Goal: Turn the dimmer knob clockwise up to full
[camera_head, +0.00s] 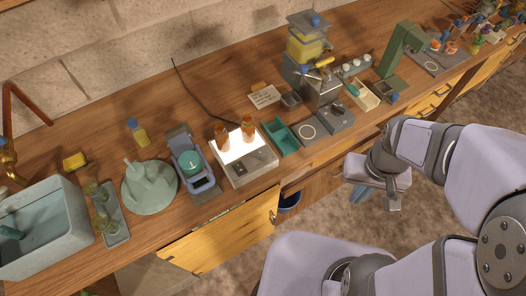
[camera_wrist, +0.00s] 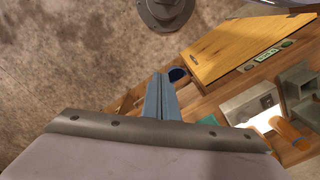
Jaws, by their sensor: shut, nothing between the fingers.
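A light box (camera_head: 235,140) with a brightly glowing top stands on the wooden bench in the head view. Its grey front panel (camera_head: 248,170) carries small dark controls; the dimmer knob (camera_head: 263,165) appears to be the one on the right, too small to read its setting. The box also shows at the lower right of the wrist view (camera_wrist: 248,104), where I cannot make out the knob clearly. My gripper (camera_head: 393,205) is off the bench's front edge, well right of the box, touching nothing. Its fingers (camera_wrist: 159,82) are together and empty in the wrist view.
Two amber bottles (camera_head: 221,137) stand on the glowing top. A blue scale-like device (camera_head: 187,160) is left of the box and a green tray (camera_head: 281,138) right of it. Air in front of the bench is clear.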

